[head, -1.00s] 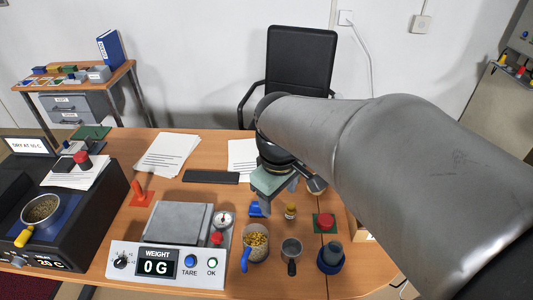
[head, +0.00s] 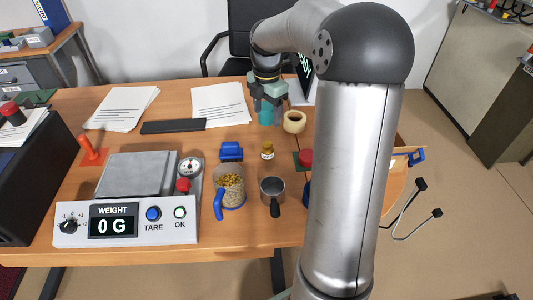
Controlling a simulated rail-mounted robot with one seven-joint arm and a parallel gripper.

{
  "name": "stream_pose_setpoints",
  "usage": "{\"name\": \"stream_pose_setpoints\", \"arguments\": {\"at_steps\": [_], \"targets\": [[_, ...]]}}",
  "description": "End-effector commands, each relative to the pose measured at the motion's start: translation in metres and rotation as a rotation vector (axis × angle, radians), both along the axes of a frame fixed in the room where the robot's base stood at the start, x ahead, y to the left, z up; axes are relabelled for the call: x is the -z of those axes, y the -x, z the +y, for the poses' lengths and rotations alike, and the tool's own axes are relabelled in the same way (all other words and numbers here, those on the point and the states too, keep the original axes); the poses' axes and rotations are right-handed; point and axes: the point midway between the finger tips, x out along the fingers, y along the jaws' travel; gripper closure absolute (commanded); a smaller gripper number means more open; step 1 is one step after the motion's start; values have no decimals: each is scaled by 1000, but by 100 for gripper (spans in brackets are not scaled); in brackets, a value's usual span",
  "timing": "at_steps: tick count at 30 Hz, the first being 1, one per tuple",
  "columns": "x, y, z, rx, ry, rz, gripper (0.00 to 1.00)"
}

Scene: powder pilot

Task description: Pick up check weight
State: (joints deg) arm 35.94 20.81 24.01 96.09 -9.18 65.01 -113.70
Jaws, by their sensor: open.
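I cannot tell for certain which object is the check weight. A small brown and yellow piece (head: 267,151) with a pale band stands upright on the table, but it may be a bottle. My gripper (head: 268,108) is open and points down near the back of the table. Its fingers appear in front of or around a teal cylinder (head: 267,117); I cannot tell if they touch it. The scale (head: 138,174) has an empty plate and its display reads 0 G.
Beside the gripper is a cream ring-shaped object (head: 294,121). A blue item (head: 231,151), a jar of yellow pieces (head: 230,190), a metal cup with a handle (head: 272,190) and a red knob (head: 305,158) stand in front. My arm hides the table's right part.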

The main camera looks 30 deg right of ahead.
Motion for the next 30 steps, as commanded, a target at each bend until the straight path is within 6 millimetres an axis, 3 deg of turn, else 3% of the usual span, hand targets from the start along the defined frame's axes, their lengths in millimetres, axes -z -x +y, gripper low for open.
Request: {"name": "stream_pose_setpoints", "arguments": {"at_steps": [3, 10, 20, 30], "targets": [[30, 1, 1, 2, -3, 5, 37], [76, 1, 1, 2, -3, 4, 37], [104, 0, 0, 2, -1, 2, 37], [147, 0, -2, 4, -1, 0, 37]]}}
